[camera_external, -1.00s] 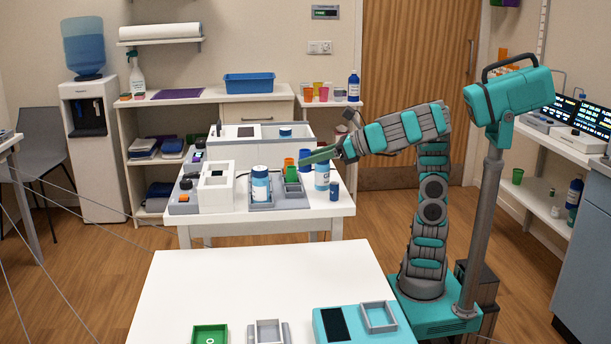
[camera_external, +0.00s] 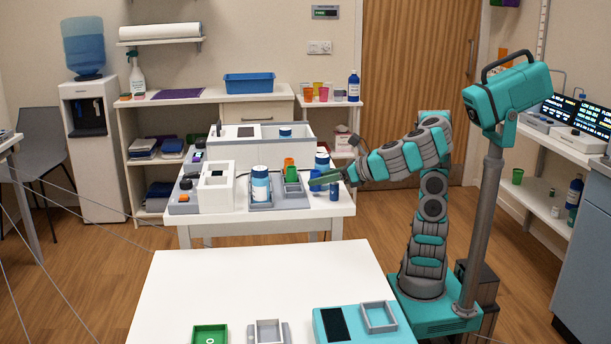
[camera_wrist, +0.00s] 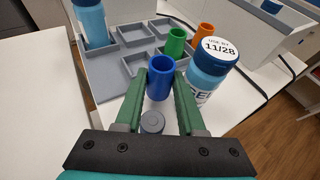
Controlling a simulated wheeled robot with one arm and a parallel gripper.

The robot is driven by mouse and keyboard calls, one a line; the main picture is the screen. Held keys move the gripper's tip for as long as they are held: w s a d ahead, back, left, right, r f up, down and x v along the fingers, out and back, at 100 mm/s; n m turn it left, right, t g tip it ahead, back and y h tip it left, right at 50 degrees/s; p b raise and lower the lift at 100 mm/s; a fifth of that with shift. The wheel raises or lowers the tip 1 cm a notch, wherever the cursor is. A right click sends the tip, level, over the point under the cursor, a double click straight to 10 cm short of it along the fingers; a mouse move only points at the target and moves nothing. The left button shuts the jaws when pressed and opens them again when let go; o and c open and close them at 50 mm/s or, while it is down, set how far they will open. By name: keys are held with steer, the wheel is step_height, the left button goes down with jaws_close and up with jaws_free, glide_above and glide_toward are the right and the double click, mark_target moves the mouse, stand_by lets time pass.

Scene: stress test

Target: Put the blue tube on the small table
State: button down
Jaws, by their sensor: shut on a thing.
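The blue tube (camera_wrist: 160,82) stands open end up between the two green fingers of my gripper (camera_wrist: 162,100) in the wrist view. The fingers are shut on its sides. In the external view my gripper (camera_external: 318,181) is low at the right end of the white worktable (camera_external: 225,222), and its fingers cover part of the tube. Whether the tube's bottom touches the tabletop is unclear. Right beside it is a blue-white bottle (camera_wrist: 213,68).
Close behind the tube are a green tube (camera_wrist: 175,43), an orange tube (camera_wrist: 203,37) and a grey compartment tray (camera_wrist: 115,78). A small round grey cap (camera_wrist: 152,122) is just in front.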

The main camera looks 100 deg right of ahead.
mark_target(321, 196)
steer(key=shift+f, duration=0.8)
steer(key=shift+s+f+b, duration=0.1)
steer(key=shift+f+b, duration=0.25)
steer(key=shift+b, duration=0.1)
steer(key=shift+f+b, duration=0.55)
steer(key=shift+b, duration=0.1)
steer(key=c, duration=0.9)
jaws_free()
steer(key=shift+o, duration=0.6)
steer(key=shift+r, duration=0.3)
steer(key=shift+r, duration=0.15)
